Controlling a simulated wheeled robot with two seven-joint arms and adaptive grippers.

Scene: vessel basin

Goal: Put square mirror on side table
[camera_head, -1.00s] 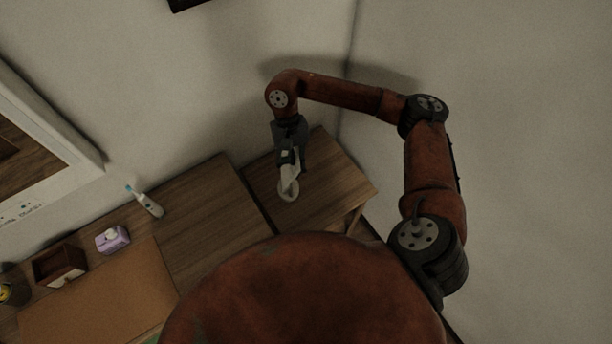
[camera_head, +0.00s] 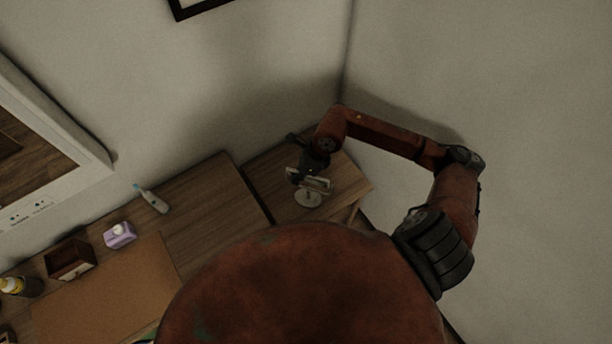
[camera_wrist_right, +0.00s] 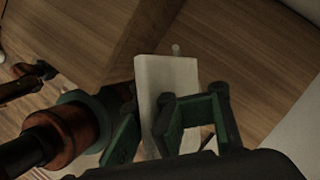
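The square mirror (camera_head: 317,187) is a small pale plate on a round light base (camera_head: 308,199). It is over the side table (camera_head: 346,186), the small wooden table in the corner; I cannot tell whether its base touches the top. My right gripper (camera_head: 306,178) is at the mirror. In the right wrist view the mirror (camera_wrist_right: 165,78) stands between the green fingers (camera_wrist_right: 160,130), which appear closed on its sides. The lower part of the mirror is hidden behind a finger. My left gripper is not in view.
The larger wooden desk (camera_head: 205,215) stands left of the side table. It carries an electric toothbrush (camera_head: 153,200), a purple box (camera_head: 120,235), a wooden box (camera_head: 70,260) and a dark bottle (camera_head: 20,286). Walls (camera_head: 265,60) close the corner behind and to the right.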

